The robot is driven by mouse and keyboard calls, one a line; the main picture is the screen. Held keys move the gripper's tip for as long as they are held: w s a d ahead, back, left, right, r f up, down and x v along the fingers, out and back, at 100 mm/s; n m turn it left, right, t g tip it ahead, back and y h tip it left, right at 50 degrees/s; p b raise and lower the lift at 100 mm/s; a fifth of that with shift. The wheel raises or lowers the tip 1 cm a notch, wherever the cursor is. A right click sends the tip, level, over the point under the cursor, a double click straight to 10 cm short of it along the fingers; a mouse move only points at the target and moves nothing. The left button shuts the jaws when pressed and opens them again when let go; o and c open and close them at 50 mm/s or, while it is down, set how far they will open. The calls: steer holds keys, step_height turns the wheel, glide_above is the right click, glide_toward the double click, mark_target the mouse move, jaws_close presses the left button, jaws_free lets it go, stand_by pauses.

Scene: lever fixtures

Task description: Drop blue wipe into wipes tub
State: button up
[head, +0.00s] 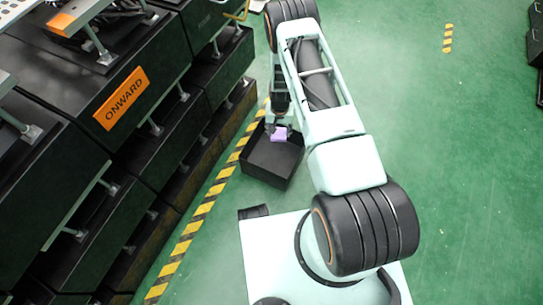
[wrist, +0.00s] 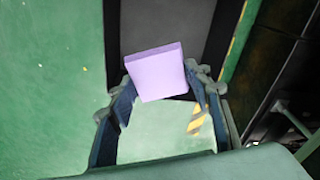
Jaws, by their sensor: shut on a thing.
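A lavender, block-shaped wipe (head: 279,134) is held between the fingers of my gripper (head: 277,126). It looks more purple than blue. In the wrist view the wipe (wrist: 158,72) sits between the two fingertips of my gripper (wrist: 160,88). The tub (head: 268,165) is a black open box on the green floor. In the head view the wipe overlaps the tub's far part; its height over the tub's bottom is hard to tell. In the wrist view the tub (wrist: 180,22) shows behind the wipe at the top, with dark walls on both sides.
Black stacked cabinets with levers and an orange ONWARD sign (head: 121,98) fill the left side. A yellow-black striped line (head: 200,212) runs on the floor between them and the tub.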

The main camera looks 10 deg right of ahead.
step_height(320, 180, down, 5)
steer(key=b, duration=0.3)
steer(key=shift+f, duration=0.2)
steer(key=o, duration=1.6)
steer(key=shift+r, duration=0.15)
steer(key=r, duration=0.7)
steer(key=s+r, duration=0.1)
steer(key=r, duration=0.3)
steer(key=shift+r, duration=0.35)
